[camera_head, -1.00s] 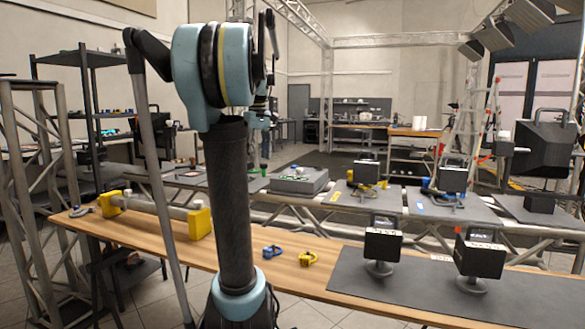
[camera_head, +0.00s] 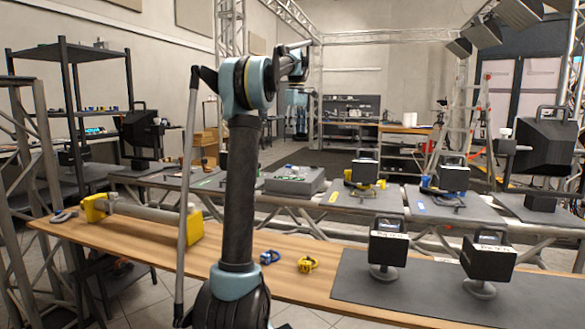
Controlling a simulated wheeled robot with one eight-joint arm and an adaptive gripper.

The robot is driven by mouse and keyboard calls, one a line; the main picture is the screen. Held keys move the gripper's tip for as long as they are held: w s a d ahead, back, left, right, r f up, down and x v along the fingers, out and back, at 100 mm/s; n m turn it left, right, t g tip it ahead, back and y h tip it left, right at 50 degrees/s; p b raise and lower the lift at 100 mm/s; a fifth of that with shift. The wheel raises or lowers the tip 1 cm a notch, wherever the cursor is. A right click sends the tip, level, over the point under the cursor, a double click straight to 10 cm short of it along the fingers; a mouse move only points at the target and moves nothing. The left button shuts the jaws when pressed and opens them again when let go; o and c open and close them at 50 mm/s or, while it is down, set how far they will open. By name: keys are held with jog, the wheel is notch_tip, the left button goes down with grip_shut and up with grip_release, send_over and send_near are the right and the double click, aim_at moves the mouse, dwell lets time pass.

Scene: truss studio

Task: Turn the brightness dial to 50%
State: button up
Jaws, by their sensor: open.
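No brightness dial can be made out at this size. Two black box-shaped lamps with handles stand on round bases on the dark mat: the left lamp (camera_head: 388,245) and the right lamp (camera_head: 488,258). Each has a pale label strip along its upper part. My gripper (camera_head: 301,130) hangs small and far off at the end of my raised arm, above and left of both lamps and apart from them. It looks open and empty, though its fingers are hard to make out.
The dark mat (camera_head: 420,297) covers the right of the wooden bench (camera_head: 130,240). A blue clamp (camera_head: 269,257) and a yellow clamp (camera_head: 308,264) lie left of it. A yellow-ended bar (camera_head: 147,218) lies further left. More lamps stand on the row behind, including a large one (camera_head: 545,147).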

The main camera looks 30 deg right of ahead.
aim_at(295, 171)
jog(key=f, duration=1.6)
jog(key=shift+a+f, duration=0.2)
jog(key=c, duration=1.1)
